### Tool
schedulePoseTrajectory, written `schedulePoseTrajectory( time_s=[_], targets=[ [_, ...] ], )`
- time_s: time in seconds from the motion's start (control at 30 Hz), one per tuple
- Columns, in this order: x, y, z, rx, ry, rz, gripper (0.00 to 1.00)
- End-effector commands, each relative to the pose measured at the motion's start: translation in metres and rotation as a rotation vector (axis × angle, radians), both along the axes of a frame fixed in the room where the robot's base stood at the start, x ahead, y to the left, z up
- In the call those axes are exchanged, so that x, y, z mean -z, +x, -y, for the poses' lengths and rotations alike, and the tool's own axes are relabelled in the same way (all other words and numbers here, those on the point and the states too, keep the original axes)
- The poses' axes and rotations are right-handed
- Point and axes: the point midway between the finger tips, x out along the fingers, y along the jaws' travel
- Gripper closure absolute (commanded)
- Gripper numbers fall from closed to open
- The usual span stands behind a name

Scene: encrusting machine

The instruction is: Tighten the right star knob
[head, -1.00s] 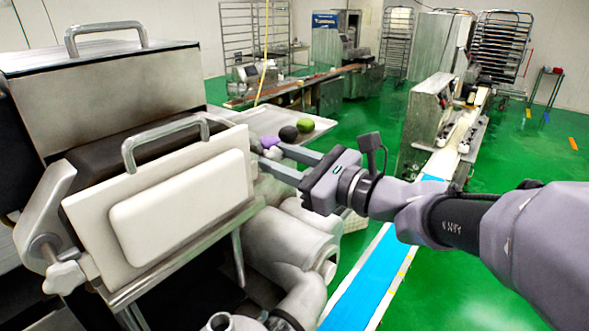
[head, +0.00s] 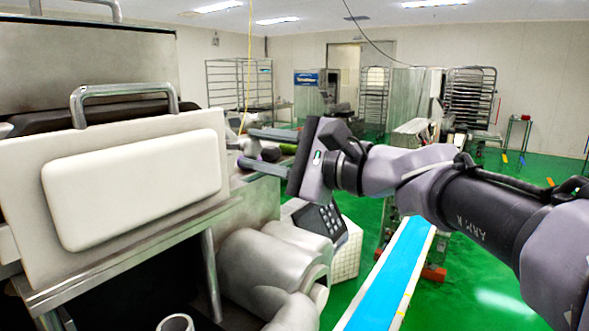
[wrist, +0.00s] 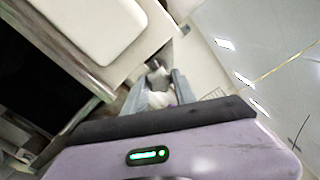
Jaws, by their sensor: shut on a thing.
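The right star knob (wrist: 161,98) shows in the wrist view as a pale, lobed shape between my fingers, at the side of the machine's white front cover. My gripper (wrist: 158,82) has one finger on each side of it and is shut on it. In the head view my gripper (head: 246,147) reaches in from the right, its two fingers at the right edge of the white cover (head: 20,190). The knob cannot be made out clearly there. How far it is turned cannot be told.
A metal handle (head: 125,90) stands on top of the cover. Rounded metal housings (head: 265,265) sit below my gripper. Dark and green round items lie behind the fingers. A blue conveyor belt (head: 395,275) runs at the lower middle, with green floor to its right.

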Motion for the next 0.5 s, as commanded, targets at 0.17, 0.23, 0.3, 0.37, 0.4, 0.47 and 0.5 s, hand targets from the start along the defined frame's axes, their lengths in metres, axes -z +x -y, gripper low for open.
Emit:
schedulePoseTrajectory(
  time_s=[0.17, 0.23, 0.3, 0.37, 0.4, 0.47, 0.5],
  targets=[
    [0.003, 0.0002, 0.0, 0.0, -0.033, 0.053, 1.0],
    [0.0024, 0.0002, 0.0, 0.0, -0.041, 0.066, 1.0],
    [0.0018, 0.0003, 0.0, 0.0, -0.048, 0.076, 1.0],
    [0.0015, 0.0003, 0.0001, 0.0, -0.051, 0.082, 1.0],
    [0.0014, 0.0003, 0.0001, 0.0, -0.052, 0.084, 1.0],
    [0.0012, 0.0003, 0.0001, 0.0, -0.054, 0.087, 1.0],
    [0.0009, 0.0003, 0.0001, 0.0, -0.054, 0.088, 1.0]
  ],
)
